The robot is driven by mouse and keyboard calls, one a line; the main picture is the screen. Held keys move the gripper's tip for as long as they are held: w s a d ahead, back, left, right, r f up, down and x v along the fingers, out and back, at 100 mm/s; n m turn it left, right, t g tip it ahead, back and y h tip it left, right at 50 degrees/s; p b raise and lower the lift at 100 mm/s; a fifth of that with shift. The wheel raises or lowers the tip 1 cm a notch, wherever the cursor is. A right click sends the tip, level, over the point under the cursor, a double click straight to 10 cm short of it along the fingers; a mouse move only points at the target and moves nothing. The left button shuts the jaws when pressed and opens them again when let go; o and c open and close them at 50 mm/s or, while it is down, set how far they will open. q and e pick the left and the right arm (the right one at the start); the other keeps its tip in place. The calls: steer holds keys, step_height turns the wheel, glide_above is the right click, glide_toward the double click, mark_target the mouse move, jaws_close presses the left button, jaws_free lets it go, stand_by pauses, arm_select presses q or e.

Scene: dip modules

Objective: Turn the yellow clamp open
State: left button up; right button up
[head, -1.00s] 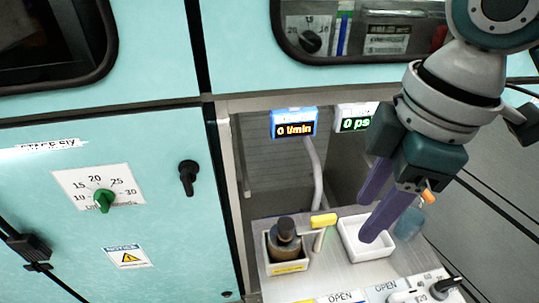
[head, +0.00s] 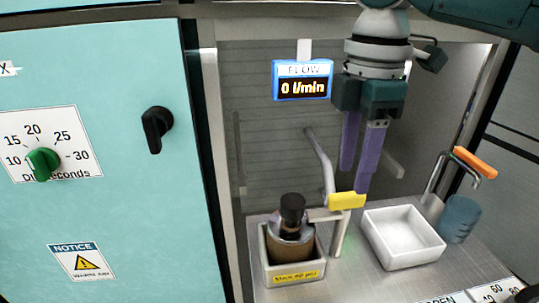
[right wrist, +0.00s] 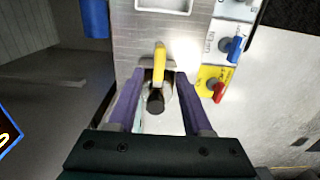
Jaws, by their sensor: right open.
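The yellow clamp handle (head: 346,201) sits at the end of a pale metal arm beside the dark-capped bottle (head: 292,228), which stands in a cream box (head: 270,262). My right gripper (head: 355,182) is open with purple fingers pointing down, its tips close above or behind the handle. In the right wrist view, the yellow handle (right wrist: 159,60) lies between the two fingers in the picture, with the dark cap (right wrist: 156,101) nearer the palm. I see no clear contact between fingers and handle. My left gripper is out of view.
A white square tray (head: 405,235) is right of the clamp. Beyond it are a blue cup (head: 459,217) and an orange handle (head: 474,162). A flow display (head: 302,80) reads 0 l/min above. A teal cabinet (head: 110,200) with dial fills the left.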

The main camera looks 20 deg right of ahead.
mark_target(348, 194)
step_height(348, 194, down, 5)
steer(key=shift+r+b, duration=0.2)
steer(key=shift+b, duration=0.25)
jaws_close()
stand_by(0.3)
